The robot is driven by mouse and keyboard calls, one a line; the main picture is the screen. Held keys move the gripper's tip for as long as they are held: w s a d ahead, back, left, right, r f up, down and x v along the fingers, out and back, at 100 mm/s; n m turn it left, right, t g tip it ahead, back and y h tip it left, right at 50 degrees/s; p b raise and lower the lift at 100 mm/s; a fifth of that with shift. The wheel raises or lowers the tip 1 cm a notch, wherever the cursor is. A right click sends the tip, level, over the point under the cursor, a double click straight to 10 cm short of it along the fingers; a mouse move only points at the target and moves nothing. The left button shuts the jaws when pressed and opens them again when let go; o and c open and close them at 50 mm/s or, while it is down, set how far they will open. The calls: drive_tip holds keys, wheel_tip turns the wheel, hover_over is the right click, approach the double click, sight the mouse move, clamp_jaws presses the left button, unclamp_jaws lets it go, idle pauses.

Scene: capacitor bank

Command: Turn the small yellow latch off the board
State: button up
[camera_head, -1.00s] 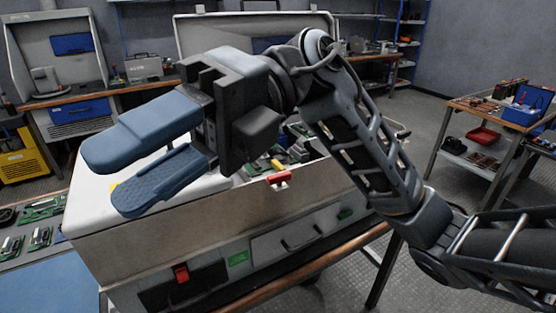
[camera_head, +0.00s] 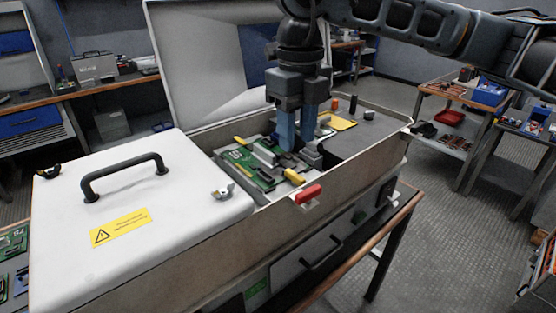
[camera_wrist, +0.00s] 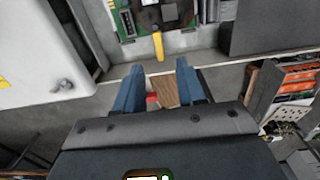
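The small yellow latch (camera_head: 293,177) sits at the near edge of the green circuit board (camera_head: 250,170) inside the open cabinet. It also shows in the wrist view (camera_wrist: 158,46), upright in the picture and just beyond the gap between my fingertips. A second yellow piece (camera_head: 240,141) lies at the board's far left corner. My gripper (camera_head: 298,148) points down over the cabinet with its blue fingers apart and nothing between them. In the wrist view my gripper (camera_wrist: 158,68) is also open, and the latch appears clear of both fingers.
A red latch (camera_head: 307,193) is on the cabinet's front wall (camera_head: 240,240), close to the yellow latch. A white cover with a black handle (camera_head: 122,168) is at left. A dark block (camera_head: 365,132) stands to the right, and the raised lid (camera_head: 210,60) is behind.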

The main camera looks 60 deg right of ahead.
sight(295, 174)
wheel_tip(295, 174, down, 8)
drive_tip(key=shift+a+r+p, duration=0.1)
drive_tip(key=shift+r+p, duration=0.1)
drive_tip(key=shift+p, duration=0.2)
clamp_jaws()
idle(0.3)
